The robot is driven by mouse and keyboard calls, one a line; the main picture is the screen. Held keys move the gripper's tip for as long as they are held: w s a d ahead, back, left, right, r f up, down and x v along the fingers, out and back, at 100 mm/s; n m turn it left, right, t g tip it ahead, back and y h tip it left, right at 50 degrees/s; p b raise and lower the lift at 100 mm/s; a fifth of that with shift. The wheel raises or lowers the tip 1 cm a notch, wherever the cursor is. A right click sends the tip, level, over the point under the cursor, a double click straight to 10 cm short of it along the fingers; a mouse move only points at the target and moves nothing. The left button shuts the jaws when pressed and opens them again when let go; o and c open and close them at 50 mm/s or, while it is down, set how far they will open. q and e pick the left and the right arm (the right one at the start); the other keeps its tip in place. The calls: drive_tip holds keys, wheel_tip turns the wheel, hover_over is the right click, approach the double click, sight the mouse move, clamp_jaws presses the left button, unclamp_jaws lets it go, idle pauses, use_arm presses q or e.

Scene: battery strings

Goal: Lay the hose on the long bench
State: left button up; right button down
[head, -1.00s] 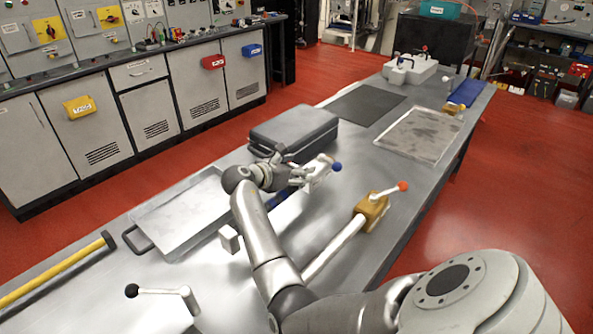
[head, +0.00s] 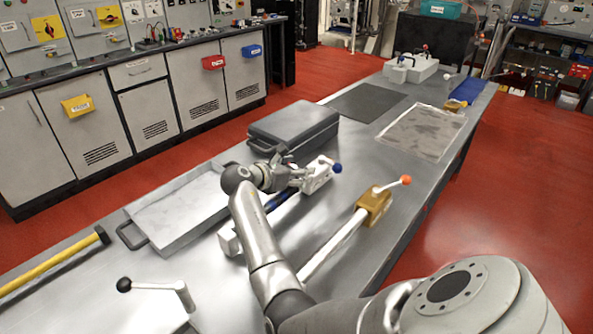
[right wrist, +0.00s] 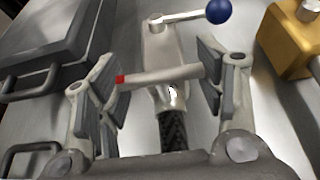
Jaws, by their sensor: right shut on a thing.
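My right gripper (head: 290,178) is over the bench (head: 345,285). In the right wrist view (right wrist: 163,75) its fingers are shut on the two ends of a short pale bar (right wrist: 165,75) with a red end. Below the bar is a pale fitting (right wrist: 160,45) with a blue ball knob (right wrist: 218,11). A dark braided piece (right wrist: 174,130), possibly the hose, runs from the fitting toward the gripper's base. My left gripper is not in view.
A grey case (head: 294,122) and a shallow metal tray (head: 180,205) lie left of the gripper. A gold block (head: 373,205) with an orange-tipped lever and a pale pipe stand to the right. A yellow-handled tool (head: 50,266) lies at the left. A dark mat (head: 366,102) lies beyond.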

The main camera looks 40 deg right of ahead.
drive_tip(key=shift+f, duration=0.25)
drive_tip(key=shift+c, duration=1.6)
unclamp_jaws()
drive_tip(key=shift+o, duration=0.3)
drive_tip(key=shift+f, duration=0.1)
